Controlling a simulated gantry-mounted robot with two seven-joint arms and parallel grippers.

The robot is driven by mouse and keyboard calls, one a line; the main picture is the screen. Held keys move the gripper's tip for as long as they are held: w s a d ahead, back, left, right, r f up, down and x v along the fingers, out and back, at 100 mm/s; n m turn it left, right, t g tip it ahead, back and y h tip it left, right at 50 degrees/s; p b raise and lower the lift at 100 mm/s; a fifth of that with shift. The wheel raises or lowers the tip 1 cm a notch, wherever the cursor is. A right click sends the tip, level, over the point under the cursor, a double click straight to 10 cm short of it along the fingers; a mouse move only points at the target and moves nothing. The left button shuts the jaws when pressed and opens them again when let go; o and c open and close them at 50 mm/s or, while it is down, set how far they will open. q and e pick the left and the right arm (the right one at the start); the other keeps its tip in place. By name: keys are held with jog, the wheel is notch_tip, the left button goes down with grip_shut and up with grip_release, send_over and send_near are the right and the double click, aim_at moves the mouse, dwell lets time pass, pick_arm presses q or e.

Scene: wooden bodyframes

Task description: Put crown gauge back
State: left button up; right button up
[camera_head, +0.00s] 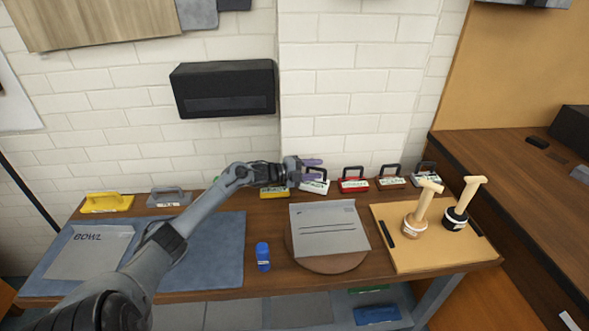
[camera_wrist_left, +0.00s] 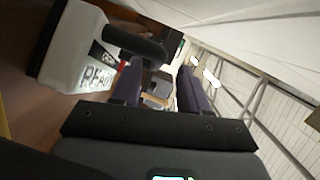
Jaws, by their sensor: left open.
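No label in view reads as crown gauge, so I cannot tell which thing it is. A row of label-bearing blocks with handles stands along the back of the bench by the wall. My left gripper (camera_head: 315,169) is open at the white block (camera_head: 315,186) with a dark handle. In the left wrist view, this white block (camera_wrist_left: 72,50) shows part of a label, and its dark handle (camera_wrist_left: 135,45) lies close to the left finger. My left gripper (camera_wrist_left: 160,82) has nothing visible between its fingers. My right gripper is not in view.
A yellow block (camera_head: 273,192), a red block (camera_head: 353,184) and a brown block (camera_head: 391,182) flank the white one. A grey sheet (camera_head: 330,229) lies on a round board. A blue bottle (camera_head: 263,257) stands left of it. Two wooden-handled stamps (camera_head: 415,224) stand on a tan board (camera_head: 425,258).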

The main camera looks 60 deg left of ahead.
pick_arm(q)
jog(key=shift+s+d, duration=0.1)
jog(key=shift+s, duration=0.25)
jog(key=s+p, duration=0.1)
jog(key=s, duration=0.2)
jog(key=s+a+r+p, duration=0.1)
jog(key=s, duration=0.3)
jog(key=s+r+p, duration=0.1)
jog(key=s, duration=0.3)
jog(key=shift+s+a, duration=0.1)
jog(key=shift+a, duration=0.3)
